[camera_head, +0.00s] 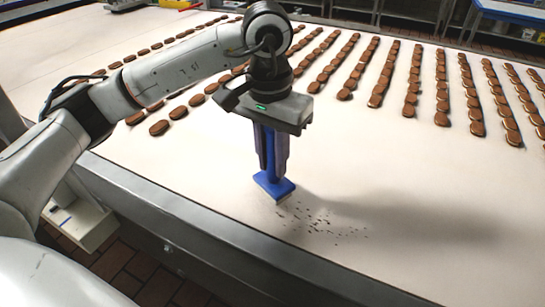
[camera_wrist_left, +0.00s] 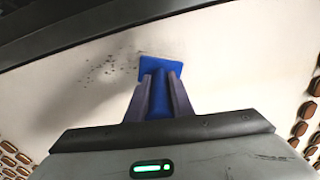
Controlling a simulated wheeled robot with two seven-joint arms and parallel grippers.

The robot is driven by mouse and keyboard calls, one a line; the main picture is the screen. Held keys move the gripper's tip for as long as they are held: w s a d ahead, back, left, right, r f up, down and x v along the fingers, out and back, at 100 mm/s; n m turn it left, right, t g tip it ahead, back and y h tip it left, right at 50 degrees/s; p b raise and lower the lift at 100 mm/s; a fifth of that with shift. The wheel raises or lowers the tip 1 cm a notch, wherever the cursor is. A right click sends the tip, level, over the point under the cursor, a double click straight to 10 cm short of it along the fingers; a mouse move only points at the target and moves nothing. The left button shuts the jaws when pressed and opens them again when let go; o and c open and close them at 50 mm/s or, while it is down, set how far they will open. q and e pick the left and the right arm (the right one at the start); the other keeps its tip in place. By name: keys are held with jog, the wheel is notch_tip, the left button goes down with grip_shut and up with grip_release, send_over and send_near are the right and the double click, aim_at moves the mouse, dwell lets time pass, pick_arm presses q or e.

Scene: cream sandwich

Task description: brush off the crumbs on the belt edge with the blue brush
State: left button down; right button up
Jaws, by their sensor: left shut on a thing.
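My left gripper (camera_head: 272,150) hangs over the white belt and is shut on the handle of the blue brush (camera_head: 273,185). The brush is upright with its blue head low, its bristle end at or just above the belt; I cannot tell if it touches. In the left wrist view the brush (camera_wrist_left: 162,67) sits between the gripper fingers (camera_wrist_left: 160,95). Dark crumbs (camera_head: 322,227) lie scattered on the belt just right of and below the brush head. They also show in the left wrist view (camera_wrist_left: 112,68), left of the brush head. My right gripper is not in view.
The white belt (camera_head: 440,190) is bordered by a grey metal edge (camera_head: 200,223) at the front. Several rows of brown sandwich cookies (camera_head: 375,75) lie behind the gripper. The belt right of the crumbs is clear. A yellow item (camera_head: 175,4) sits at the far edge.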

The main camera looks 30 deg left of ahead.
pick_arm(q)
jog(key=shift+f+b, duration=0.95)
jog(key=shift+f, duration=0.05)
dwell(0.3)
